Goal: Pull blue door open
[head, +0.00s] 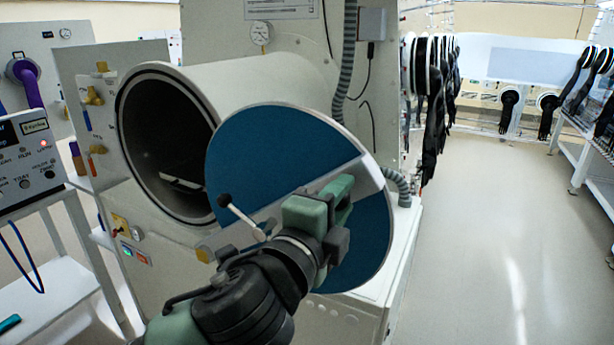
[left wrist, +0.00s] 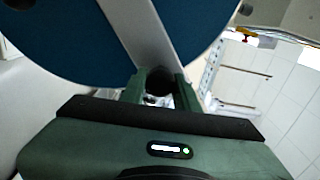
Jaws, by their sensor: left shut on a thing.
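The blue door (head: 262,150) is a round disc with a pale band across its face. It stands swung away from the dark round chamber opening (head: 165,145), to the right of it, so the inside shows. A metal lever with a black knob (head: 224,200) sticks out at the door's left side. My left gripper (head: 338,195) is in front of the door at the pale band. In the left wrist view its fingers are shut on a dark round handle part (left wrist: 158,82) close to the blue face. The fingertips are partly hidden in the head view. My right gripper is not in view.
A control panel (head: 28,155) and a white shelf (head: 50,292) stand on the left. A grey corrugated hose (head: 347,60) runs down behind the door. Black gloves (head: 432,110) hang along the row at the back. The floor (head: 480,240) on the right is clear.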

